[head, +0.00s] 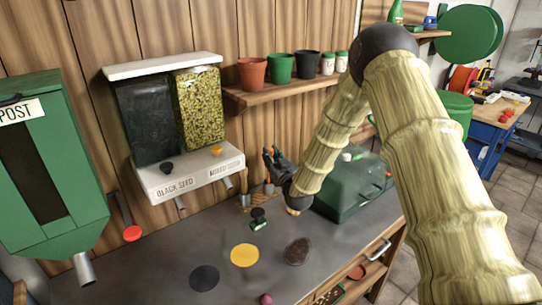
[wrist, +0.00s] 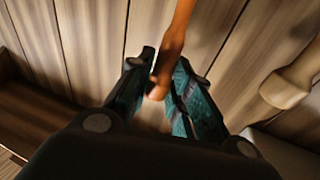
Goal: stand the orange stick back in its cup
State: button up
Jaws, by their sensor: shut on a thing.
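My gripper (head: 272,158) is raised above the back of the grey bench, near the wooden wall. It is shut on the orange stick (wrist: 174,45). In the wrist view, the stick passes between the teal-padded fingers of the gripper (wrist: 155,88) and runs up past the top edge, slightly tilted. I cannot tell which one is the stick's cup. The wrist view shows no cup clearly.
A seed dispenser (head: 190,178) hangs on the wall to the left. A green lidded case (head: 352,190) stands right of the gripper. A shelf with pots (head: 285,92) is above. Black (head: 204,278) and yellow (head: 245,255) discs and a brown object (head: 297,251) lie in front.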

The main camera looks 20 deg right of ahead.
jog(key=shift+f, duration=0.15)
jog(key=o, duration=1.6)
jog(key=s, duration=0.7)
jog(key=shift+d+f+b, duration=0.25)
jog(key=shift+f+b, duration=0.05)
jog(key=shift+b, duration=0.05)
dwell(0.6)
dwell(0.4)
